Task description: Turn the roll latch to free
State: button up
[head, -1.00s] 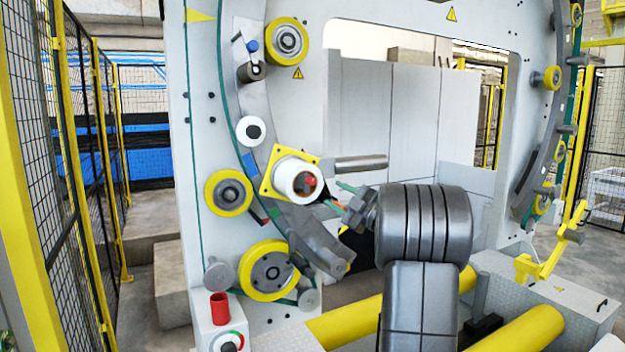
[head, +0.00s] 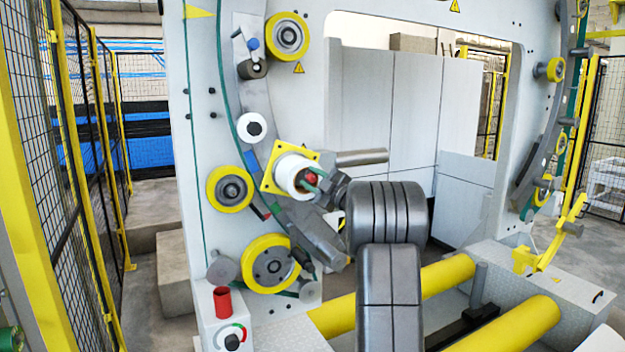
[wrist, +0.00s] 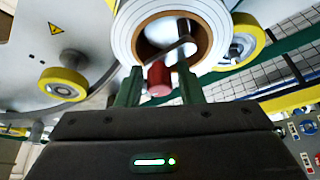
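The white roll (head: 287,169) sits in front of a yellow square plate (head: 312,155) on the ring of the machine. The latch shows as a red knob (head: 310,181) at the roll's open core. In the wrist view the red knob (wrist: 159,79) is joined to a grey bar (wrist: 172,50) lying across the core of the roll (wrist: 122,35). In the head view my gripper (head: 317,183) is at the roll's face, partly hiding the knob.
Yellow rollers (head: 230,190) and a larger yellow wheel (head: 268,262) are mounted left of and below the roll. A grey horizontal bar (head: 360,157) sticks out to its right. A red cylinder (head: 222,302) stands on the control box below. Mesh fencing (head: 75,150) is at left.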

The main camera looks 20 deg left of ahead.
jog(key=c, duration=0.5)
jog(key=shift+c, duration=0.4)
jog(key=shift+f, duration=0.1)
jog(key=shift+s+n+b, duration=0.1)
jog(key=shift+n+b, duration=0.4)
jog(key=shift+b, duration=0.15)
jog(key=o, duration=0.9)
jog(key=shift+c, duration=0.2)
